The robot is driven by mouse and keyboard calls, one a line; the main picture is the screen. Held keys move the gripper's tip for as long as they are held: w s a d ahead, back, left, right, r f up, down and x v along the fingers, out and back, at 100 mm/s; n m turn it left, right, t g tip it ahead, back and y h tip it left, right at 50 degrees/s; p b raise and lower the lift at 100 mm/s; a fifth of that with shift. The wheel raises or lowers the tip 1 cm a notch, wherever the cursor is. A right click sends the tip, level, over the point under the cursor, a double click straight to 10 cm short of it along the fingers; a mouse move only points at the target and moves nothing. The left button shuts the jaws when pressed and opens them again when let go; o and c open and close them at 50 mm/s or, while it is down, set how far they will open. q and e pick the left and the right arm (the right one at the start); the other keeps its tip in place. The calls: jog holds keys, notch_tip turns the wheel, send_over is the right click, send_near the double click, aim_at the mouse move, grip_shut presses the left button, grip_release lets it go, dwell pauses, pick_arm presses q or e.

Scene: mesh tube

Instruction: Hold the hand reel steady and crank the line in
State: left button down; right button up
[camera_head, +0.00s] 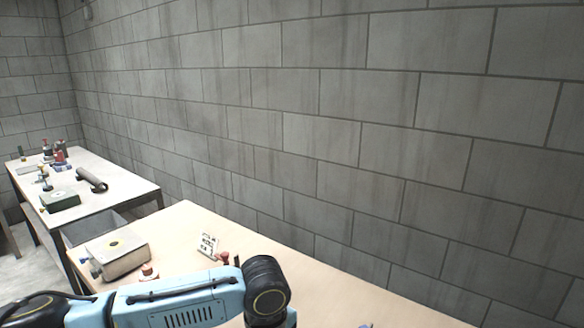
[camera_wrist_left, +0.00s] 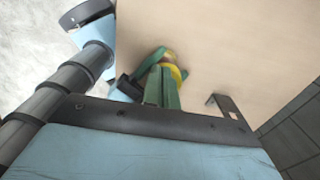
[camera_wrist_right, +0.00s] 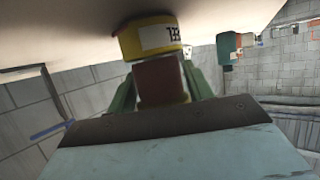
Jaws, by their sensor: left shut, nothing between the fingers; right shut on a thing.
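A yellow drum-like part with a white label (camera_wrist_right: 150,38), which looks like the hand reel, fills the top middle of the right wrist view. My right gripper (camera_wrist_right: 160,72) is shut on a dark red block (camera_wrist_right: 160,82) directly below it. In the left wrist view, a yellow part (camera_wrist_left: 176,74) shows just past my left gripper's fingertips. My left gripper (camera_wrist_left: 162,72) has its green fingers together, with nothing held. Whether it touches the yellow part is unclear. No line or crank can be made out. Neither gripper shows in the head view.
The near table (camera_head: 330,285) carries a beige box (camera_head: 116,253), a small card (camera_head: 208,245) and red-brown small parts (camera_head: 224,257). My blue arm crosses in front. A second table (camera_head: 130,183) holds a dark cylinder (camera_head: 91,180) and a green box (camera_head: 60,201). A block wall stands behind.

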pick_arm(q)
jog(key=shift+w+d, duration=0.25)
jog(key=shift+w, duration=0.15)
dwell(0.5)
jog(key=shift+w+d, duration=0.2)
jog(key=shift+w, duration=0.1)
jog(key=shift+w+d, duration=0.5)
jog(key=shift+w, duration=0.05)
jog(key=shift+w+d, duration=0.1)
jog(key=shift+d, duration=0.05)
dwell(0.5)
notch_tip(320, 180, up, 6)
jog(key=shift+w+a, duration=0.2)
jog(key=shift+w, duration=0.15)
dwell(0.4)
